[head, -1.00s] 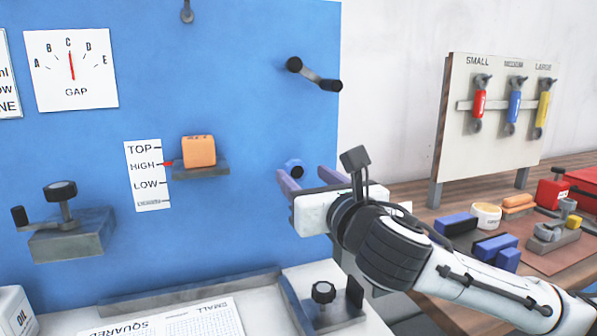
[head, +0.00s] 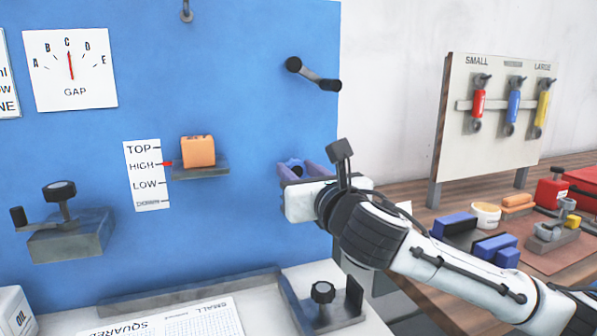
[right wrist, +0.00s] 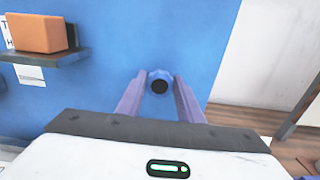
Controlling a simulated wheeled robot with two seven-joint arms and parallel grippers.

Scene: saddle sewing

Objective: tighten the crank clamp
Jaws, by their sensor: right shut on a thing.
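A blue hex knob (head: 294,168) with a dark centre sits on the blue panel. My right gripper (head: 300,171) has one purple finger on each side of it and is shut on it. In the right wrist view, the knob (right wrist: 159,82) shows between the fingertips of my right gripper (right wrist: 160,82). A dark crank handle (head: 314,75) is on the panel above, apart from the gripper. Another crank with a black knob (head: 60,191) stands on a grey block at the left. My left gripper is not in view.
An orange block (head: 198,151) sits on a small shelf (head: 201,170) beside the height scale. A black-knobbed fixture (head: 323,292) stands on the white table below. A tool board (head: 494,150) and loose parts are on the wooden bench at right.

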